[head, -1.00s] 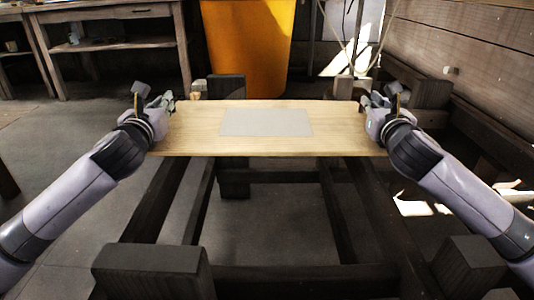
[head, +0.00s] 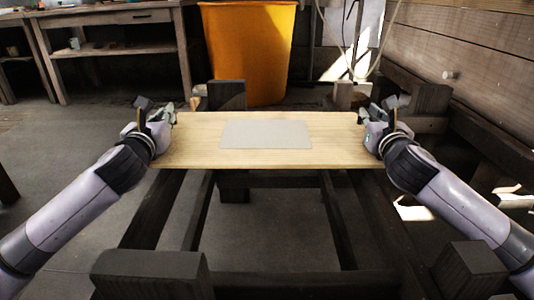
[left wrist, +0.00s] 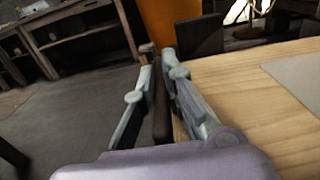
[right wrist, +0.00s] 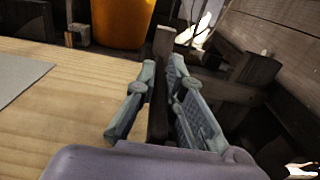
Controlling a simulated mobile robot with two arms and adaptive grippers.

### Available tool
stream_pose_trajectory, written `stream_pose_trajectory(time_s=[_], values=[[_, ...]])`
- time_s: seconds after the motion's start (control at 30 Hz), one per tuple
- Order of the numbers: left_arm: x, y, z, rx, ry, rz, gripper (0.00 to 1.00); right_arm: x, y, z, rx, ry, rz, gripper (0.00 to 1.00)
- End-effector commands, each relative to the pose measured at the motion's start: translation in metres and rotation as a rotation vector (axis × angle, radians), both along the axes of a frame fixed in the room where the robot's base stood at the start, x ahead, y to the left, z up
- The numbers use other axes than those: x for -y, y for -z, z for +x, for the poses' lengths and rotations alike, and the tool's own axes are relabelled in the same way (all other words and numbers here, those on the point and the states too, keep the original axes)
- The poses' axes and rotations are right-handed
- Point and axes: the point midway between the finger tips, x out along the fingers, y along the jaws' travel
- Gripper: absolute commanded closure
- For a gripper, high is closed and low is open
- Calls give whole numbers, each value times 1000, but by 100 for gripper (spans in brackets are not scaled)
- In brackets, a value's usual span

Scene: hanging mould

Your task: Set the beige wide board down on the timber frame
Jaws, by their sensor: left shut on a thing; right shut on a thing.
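The beige wide board (head: 200,150), pale wood with a grey rectangle (head: 265,135) on top, lies level between my two grippers in the head view. My left gripper (head: 165,117) is shut on its left end; the board also shows in the left wrist view (left wrist: 245,100). My right gripper (head: 368,115) is shut on its right end; the board also shows in the right wrist view (right wrist: 80,100). The dark timber frame (head: 290,283) stands below and around the board. I cannot tell whether the board touches the frame, since it covers the frame's far part.
A yellow-orange bin (head: 247,50) stands behind the frame. A wooden workbench (head: 110,18) is at the back left. A plank wall (head: 470,50) with dark timbers runs along the right. The floor (head: 60,160) at the left is mostly clear.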

Motion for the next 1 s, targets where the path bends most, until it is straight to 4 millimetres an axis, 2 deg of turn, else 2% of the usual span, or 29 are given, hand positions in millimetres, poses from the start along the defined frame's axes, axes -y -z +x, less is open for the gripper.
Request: stream_pose_trajectory(time_s=[0.37,0.4,0.67,1.0], values=[[-4,2,1,2,-9,3,100,4,0,1,4,8,0,100],[-3,4,1,-1,-9,3,88,4,2,1,1,9,0,88],[-2,3,0,0,-5,2,71,2,2,0,1,5,0,71],[0,3,0,1,-2,0,70,1,3,0,1,1,0,70]])
